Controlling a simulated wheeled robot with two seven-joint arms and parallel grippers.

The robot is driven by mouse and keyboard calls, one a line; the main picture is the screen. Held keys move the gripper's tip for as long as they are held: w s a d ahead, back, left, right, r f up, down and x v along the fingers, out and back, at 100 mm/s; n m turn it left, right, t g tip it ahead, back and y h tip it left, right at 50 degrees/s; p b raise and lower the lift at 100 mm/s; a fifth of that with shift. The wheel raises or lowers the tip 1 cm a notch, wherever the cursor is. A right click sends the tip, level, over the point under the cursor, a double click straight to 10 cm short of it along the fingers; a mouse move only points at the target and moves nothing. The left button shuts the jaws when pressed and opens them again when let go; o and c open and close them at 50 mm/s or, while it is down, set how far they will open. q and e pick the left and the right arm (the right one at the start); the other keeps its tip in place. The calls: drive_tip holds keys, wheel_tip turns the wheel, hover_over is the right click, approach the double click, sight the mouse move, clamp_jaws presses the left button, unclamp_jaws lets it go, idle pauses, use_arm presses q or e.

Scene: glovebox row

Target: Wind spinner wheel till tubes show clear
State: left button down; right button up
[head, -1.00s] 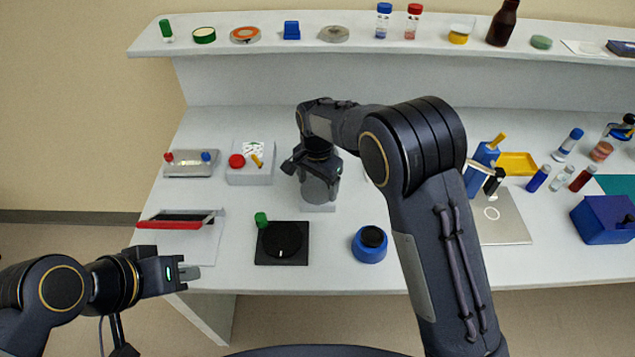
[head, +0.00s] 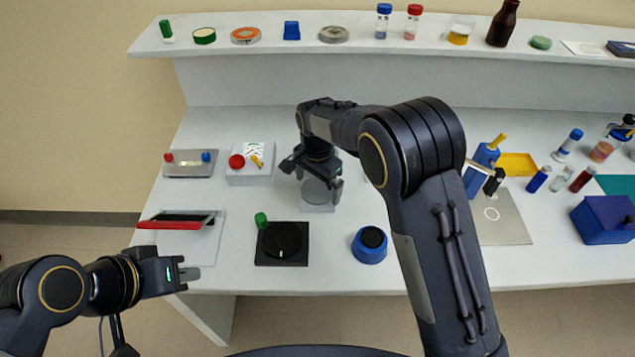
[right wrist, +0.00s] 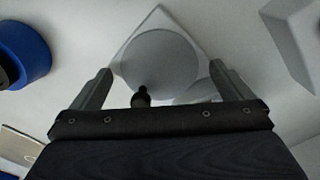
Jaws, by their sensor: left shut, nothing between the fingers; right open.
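A black square base (head: 262,258) stands near the table's front edge, with a dark round wheel (head: 284,240) on it and a green knob (head: 261,219) at its far left. A see-through grey round body (head: 318,194) sits on a pale square block behind it. This body (right wrist: 160,62) also shows in the right wrist view, with a small black knob (right wrist: 141,96) near it. My right gripper (head: 318,182) is open just above the grey body, its fingers apart and nothing gripped. I cannot make out tubes inside the grey body.
A blue round pot (head: 369,246) stands right of the black base. A red-edged tray (head: 165,225) lies at the left, with a white box with a red button (head: 237,161) behind. Several capped vials (head: 538,179) stand at the right. My right arm hides the middle right of the table.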

sight(318, 189)
wheel_tip(318, 189, up, 8)
drive_tip(key=shift+b, duration=0.4)
drive_tip(key=shift+f, duration=0.1)
